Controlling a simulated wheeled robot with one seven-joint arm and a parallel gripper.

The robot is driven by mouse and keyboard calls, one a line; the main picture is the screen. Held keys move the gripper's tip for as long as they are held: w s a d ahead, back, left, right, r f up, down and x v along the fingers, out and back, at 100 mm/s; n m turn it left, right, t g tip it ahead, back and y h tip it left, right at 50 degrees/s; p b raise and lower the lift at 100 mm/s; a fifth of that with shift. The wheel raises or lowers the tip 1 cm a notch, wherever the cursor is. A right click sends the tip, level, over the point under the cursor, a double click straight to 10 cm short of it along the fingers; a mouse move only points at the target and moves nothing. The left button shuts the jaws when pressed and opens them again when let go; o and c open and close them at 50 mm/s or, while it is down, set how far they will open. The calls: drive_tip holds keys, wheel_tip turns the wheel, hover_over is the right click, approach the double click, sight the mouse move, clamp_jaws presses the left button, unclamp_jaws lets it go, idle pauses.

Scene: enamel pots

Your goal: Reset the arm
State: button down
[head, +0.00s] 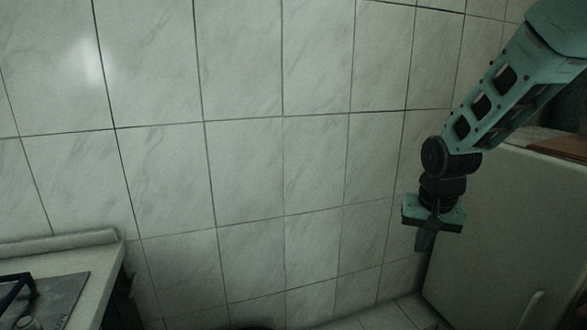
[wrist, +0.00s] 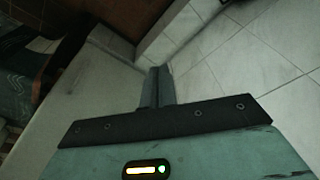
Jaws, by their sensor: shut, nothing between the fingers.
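My gripper (head: 424,243) hangs at the end of my teal arm on the right of the head view, pointing down in front of the tiled wall. Its fingers are shut together with nothing between them. In the wrist view the closed fingers (wrist: 158,86) show at the middle, beyond the dark plate of the gripper. No object touches them in either view.
A pale cabinet or fridge (head: 505,225) with a handle stands at the right, close behind my arm. A counter (head: 95,265) with a dark hob is at the lower left. White tiled wall (head: 240,150) fills the middle. Tiled floor shows below.

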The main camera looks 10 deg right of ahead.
drive_tip(key=s+a+r+n+y+p, duration=0.1)
drive_tip(key=s+a+r+n, duration=0.1)
drive_tip(key=a, duration=0.4)
drive_tip(key=s+a+r+n+p, duration=0.1)
drive_tip(key=s+a+r+n, duration=0.15)
drive_tip(key=a, duration=0.35)
drive_tip(key=s+a+r+n+g+p, duration=0.2)
drive_tip(key=s+a+n, duration=0.7)
drive_tip(key=s+a, duration=0.4)
drive_tip(key=s, duration=0.4)
drive_tip(key=shift+s+a+r+p, duration=0.25)
drive_tip(key=shift+a+r+p, duration=0.05)
drive_tip(key=shift+a+p, duration=0.05)
